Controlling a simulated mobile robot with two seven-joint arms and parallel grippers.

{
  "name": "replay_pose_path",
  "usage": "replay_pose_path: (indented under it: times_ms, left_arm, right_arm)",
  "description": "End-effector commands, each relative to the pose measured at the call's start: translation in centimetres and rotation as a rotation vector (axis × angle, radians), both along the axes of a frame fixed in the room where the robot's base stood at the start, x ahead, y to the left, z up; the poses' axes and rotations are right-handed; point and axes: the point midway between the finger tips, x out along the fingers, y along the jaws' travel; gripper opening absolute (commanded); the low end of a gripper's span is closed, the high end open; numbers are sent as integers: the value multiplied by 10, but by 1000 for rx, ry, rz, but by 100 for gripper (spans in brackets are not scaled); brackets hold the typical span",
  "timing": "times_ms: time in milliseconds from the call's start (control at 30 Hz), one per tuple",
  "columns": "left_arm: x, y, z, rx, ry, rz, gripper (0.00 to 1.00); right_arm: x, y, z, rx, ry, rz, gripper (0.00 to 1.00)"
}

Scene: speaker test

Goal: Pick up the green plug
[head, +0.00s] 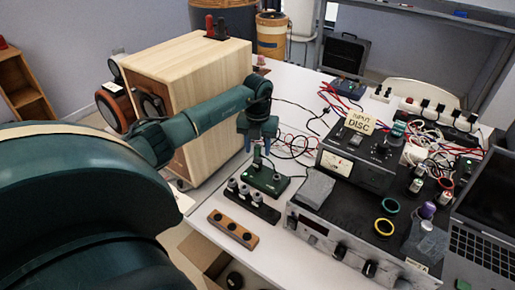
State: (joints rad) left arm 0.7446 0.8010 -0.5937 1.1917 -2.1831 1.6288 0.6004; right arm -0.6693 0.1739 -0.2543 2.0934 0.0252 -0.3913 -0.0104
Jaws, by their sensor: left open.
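My left gripper (258,148) points down over a dark green box (268,183) on the white table. It is open, with its two fingers on either side of a small upright metallic piece (257,160) on the box. I cannot tell whether the fingers touch it. A small green-topped piece (398,128) stands on the equipment at the right; I cannot tell whether it or the piece at the gripper is the green plug. My right gripper is out of view.
A wooden speaker cabinet (213,60) stands close behind my left arm. A black strip with several metallic plugs (245,191) and a wooden block with holes (233,229) lie in front. An amplifier (335,225), a meter unit (350,165), cables and a laptop (485,245) crowd the right.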

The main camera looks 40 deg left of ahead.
Motion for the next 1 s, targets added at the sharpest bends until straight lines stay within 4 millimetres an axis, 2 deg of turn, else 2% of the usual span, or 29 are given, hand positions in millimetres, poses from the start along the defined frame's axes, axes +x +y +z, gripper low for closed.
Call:
replay_pose_path:
  times_ms: [167, 667, 1000]
  left_arm:
    - [0, 0, 0, 0, 0, 0, 41]
    - [0, 0, 1, 0, -1, 0, 1]
    - [1, 1, 3, 1, -2, 1, 0]
  right_arm:
    - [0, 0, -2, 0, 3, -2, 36]
    - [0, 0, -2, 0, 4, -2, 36]
    - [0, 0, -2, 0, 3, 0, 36]
